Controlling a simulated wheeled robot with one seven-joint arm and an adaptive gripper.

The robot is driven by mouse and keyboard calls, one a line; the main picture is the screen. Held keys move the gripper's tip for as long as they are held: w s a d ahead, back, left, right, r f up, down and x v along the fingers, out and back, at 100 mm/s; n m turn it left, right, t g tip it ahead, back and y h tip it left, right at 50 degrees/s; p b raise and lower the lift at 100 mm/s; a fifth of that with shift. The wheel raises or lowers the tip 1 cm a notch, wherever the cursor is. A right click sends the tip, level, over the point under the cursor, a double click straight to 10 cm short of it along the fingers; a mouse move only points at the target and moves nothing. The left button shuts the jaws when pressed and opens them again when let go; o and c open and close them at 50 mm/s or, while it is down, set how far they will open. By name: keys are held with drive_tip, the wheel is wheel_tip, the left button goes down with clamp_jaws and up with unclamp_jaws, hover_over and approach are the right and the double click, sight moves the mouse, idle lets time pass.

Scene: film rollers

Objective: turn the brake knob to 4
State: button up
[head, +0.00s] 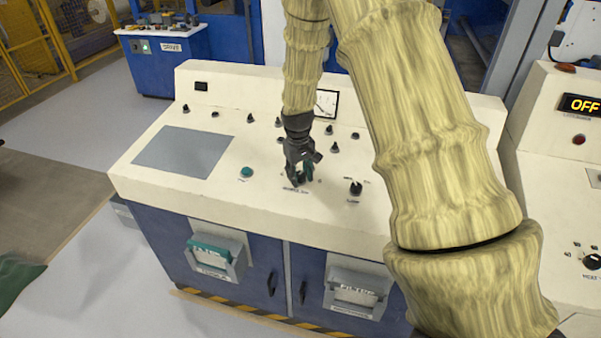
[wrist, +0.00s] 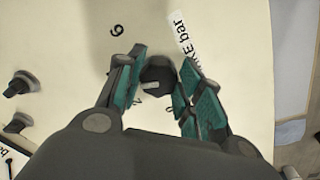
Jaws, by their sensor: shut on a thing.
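The brake knob (wrist: 157,72) is a small dark round knob on the cream console. In the wrist view it sits between the green finger pads of my gripper (wrist: 161,84), which is shut on it. A light pointer mark on the knob faces the lower left. The label beside the knob ends in "KE bar". In the head view my gripper (head: 301,176) reaches down to the console from above and hides the knob.
The console (head: 255,210) carries a green button (head: 246,172), another black knob (head: 356,187) to the right, several small black knobs behind and a grey panel (head: 184,150) at left. A second console with an OFF display (head: 582,104) stands at right.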

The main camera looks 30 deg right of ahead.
sight(299, 178)
drive_tip(key=shift+w+r+m, duration=0.1)
drive_tip(key=shift+w+m, duration=0.05)
drive_tip(key=shift+m, duration=0.35)
drive_tip(key=o, duration=1)
drive_tip(key=shift+o, duration=0.2)
wheel_tip(299, 178, up, 12)
drive_tip(key=shift+s+a, duration=0.4)
drive_tip(key=shift+s, duration=0.05)
